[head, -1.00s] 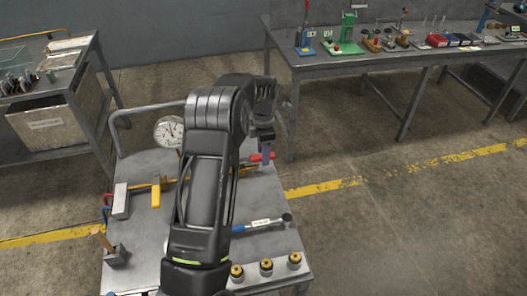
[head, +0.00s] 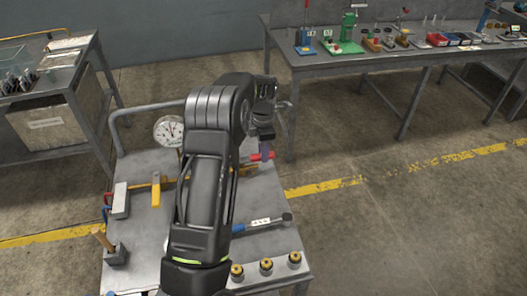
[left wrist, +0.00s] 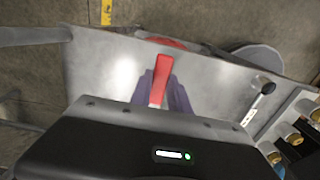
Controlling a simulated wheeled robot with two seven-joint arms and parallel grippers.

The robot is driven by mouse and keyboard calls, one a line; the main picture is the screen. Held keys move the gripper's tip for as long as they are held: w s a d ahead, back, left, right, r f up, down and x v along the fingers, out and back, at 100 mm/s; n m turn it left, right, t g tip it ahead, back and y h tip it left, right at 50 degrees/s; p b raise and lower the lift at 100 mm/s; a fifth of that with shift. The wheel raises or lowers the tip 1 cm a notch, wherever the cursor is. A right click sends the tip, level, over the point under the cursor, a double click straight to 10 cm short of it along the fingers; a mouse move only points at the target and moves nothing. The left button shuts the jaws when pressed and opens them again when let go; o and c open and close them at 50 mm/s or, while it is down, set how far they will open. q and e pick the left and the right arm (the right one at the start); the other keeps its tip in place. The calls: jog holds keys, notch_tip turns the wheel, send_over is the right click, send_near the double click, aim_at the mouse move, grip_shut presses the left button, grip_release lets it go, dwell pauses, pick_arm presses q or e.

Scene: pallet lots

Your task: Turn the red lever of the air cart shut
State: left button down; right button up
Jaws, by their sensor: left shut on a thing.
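The red lever (head: 262,156) is at the right end of the yellow pipe on the air cart (head: 262,205). My left gripper (head: 265,150) reaches down over it, and my arm hides part of the pipe. In the left wrist view the red lever (left wrist: 159,85) lies between the two purple fingers of my left gripper (left wrist: 160,93), which is shut on it. A further red part (left wrist: 166,43) shows beyond the fingers. My right gripper is in neither view.
A round gauge (head: 168,131) stands at the cart's back. A yellow handle (head: 155,190), a wooden-handled tool (head: 103,240), a blue-handled wrench (head: 262,222) and several yellow-and-black fittings (head: 266,266) are on the cart. A workbench (head: 420,58) stands behind; the floor to the right is clear.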

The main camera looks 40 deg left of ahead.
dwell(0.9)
pick_arm(q)
jog(key=shift+s+d+m+b, duration=0.45)
jog(key=shift+d+m+b, duration=0.05)
jog(key=shift+m, duration=0.4)
jog(key=shift+s+d+m+b, duration=0.55)
jog(key=shift+s+m, duration=0.15)
jog(key=shift+m, duration=0.4)
jog(key=s+m, duration=0.1)
jog(key=m, duration=0.1)
jog(key=s+d+m+b, duration=0.1)
jog(key=s+m, duration=0.1)
jog(key=shift+s, duration=0.15)
jog(key=shift+s+m+b, duration=0.45)
jog(key=shift+s+m, duration=0.25)
jog(key=shift+m, duration=0.5)
jog(key=s+m, duration=0.2)
jog(key=shift+a+m+b, duration=0.1)
jog(key=shift+m+b, duration=0.2)
jog(key=shift+b, duration=0.05)
jog(key=s+m, duration=0.1)
jog(key=s+a+m, duration=0.1)
jog(key=m, duration=0.1)
jog(key=shift+s+b, duration=0.15)
jog(key=shift+b, duration=0.15)
jog(key=shift+s+a+m, duration=0.35)
jog(key=shift+s+m, duration=0.2)
jog(key=shift+m, duration=0.55)
